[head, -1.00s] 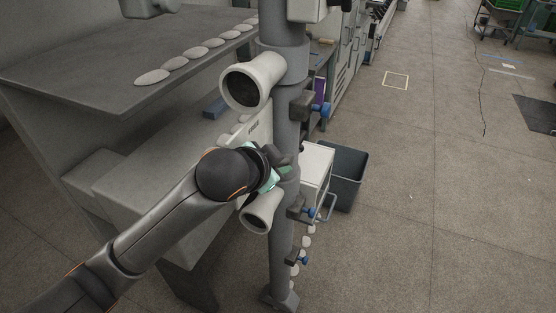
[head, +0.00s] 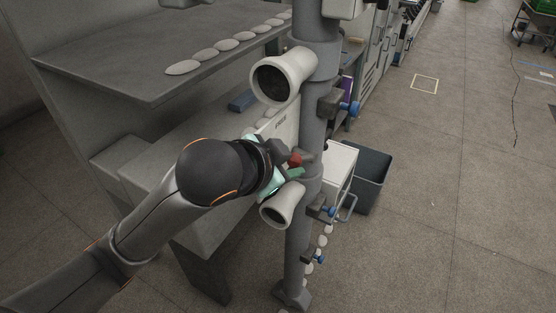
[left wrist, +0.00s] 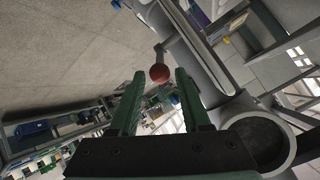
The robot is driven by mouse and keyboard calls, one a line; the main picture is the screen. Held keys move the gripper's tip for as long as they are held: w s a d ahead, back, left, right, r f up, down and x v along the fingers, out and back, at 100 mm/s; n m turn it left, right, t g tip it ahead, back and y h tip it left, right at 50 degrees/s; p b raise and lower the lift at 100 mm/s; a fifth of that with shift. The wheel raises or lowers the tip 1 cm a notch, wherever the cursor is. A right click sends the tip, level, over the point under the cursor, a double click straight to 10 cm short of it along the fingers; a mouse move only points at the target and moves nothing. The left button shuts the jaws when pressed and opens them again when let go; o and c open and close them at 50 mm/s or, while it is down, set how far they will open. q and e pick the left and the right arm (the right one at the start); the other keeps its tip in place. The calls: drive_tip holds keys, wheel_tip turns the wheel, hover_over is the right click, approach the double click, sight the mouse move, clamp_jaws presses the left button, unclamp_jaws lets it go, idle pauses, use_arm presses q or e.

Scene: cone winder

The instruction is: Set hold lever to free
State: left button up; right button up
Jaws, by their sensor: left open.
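The hold lever shows its red ball knob (left wrist: 160,73) on a short grey stem in the left wrist view. The red knob also shows in the head view (head: 296,159), beside the grey column and partly covered by my gripper. My left gripper (head: 291,168) is open, with its green fingers close to the knob. In the left wrist view the fingers of my left gripper (left wrist: 161,80) stand on either side of the knob's line, with the knob near the tips and a gap on each side. No contact shows. My right gripper is not in view.
A grey column (head: 312,130) carries a white upper funnel (head: 303,63) and a lower funnel (head: 290,197) near my gripper. Blue-knobbed clamps (head: 348,107) project right. Open floor lies to the right.

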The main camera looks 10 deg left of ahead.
use_arm(q)
drive_tip(key=shift+v, duration=2.2)
